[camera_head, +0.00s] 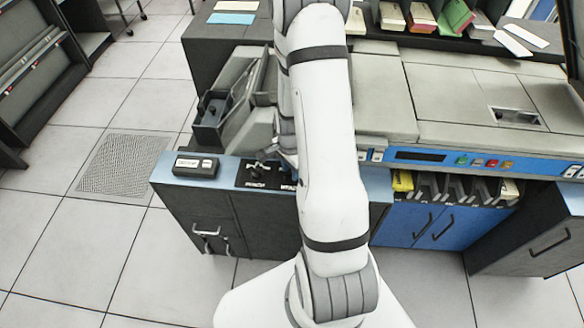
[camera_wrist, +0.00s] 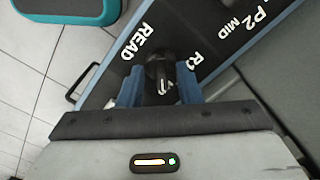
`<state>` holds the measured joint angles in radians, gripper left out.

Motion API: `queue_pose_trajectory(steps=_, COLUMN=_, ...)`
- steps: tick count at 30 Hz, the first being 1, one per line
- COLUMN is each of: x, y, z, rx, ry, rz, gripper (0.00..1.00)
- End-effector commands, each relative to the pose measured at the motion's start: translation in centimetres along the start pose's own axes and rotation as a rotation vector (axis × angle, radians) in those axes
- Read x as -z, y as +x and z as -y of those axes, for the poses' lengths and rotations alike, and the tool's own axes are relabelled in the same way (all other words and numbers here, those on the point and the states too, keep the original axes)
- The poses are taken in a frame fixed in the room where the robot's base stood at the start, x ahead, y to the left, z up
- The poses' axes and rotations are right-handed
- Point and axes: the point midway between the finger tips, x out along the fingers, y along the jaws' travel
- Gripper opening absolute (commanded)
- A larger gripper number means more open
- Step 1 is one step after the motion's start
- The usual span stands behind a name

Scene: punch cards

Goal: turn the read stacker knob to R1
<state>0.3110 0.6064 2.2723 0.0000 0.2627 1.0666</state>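The black read stacker knob (camera_wrist: 158,70) stands on a dark panel in the wrist view, with a light pointer line on its near side. White lettering READ (camera_wrist: 139,42) lies to its left and R1 (camera_wrist: 194,60) to its right. My gripper (camera_wrist: 161,92) has its two blue fingers on either side of the knob. Whether they press on it cannot be told. The knob's lower part and the lettering below it are partly hidden by the fingers. In the head view the dark label panel (camera_head: 245,180) shows beside my arm, which hides much of that area.
Further lettering, P2 and MID (camera_wrist: 243,25), lies on the panel at the upper right. A black control box (camera_head: 195,167) sits left of the panel. Grey machine covers (camera_head: 460,90) and a blue control strip (camera_head: 440,158) stand to the right. Open tiled floor is at the left.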

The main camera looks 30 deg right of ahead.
Motion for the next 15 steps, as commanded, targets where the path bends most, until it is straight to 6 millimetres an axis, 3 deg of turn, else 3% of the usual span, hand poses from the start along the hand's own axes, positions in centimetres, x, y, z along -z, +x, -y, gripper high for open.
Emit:
queue_pose_trajectory(steps=11, x=0.02, y=-0.01, z=-0.05, rx=-0.001, ry=0.001, rz=0.0, gripper=0.0)
queue_pose_trajectory(steps=15, x=0.02, y=0.0, z=-0.09, rx=-0.002, ry=0.001, rz=0.001, gripper=0.0)
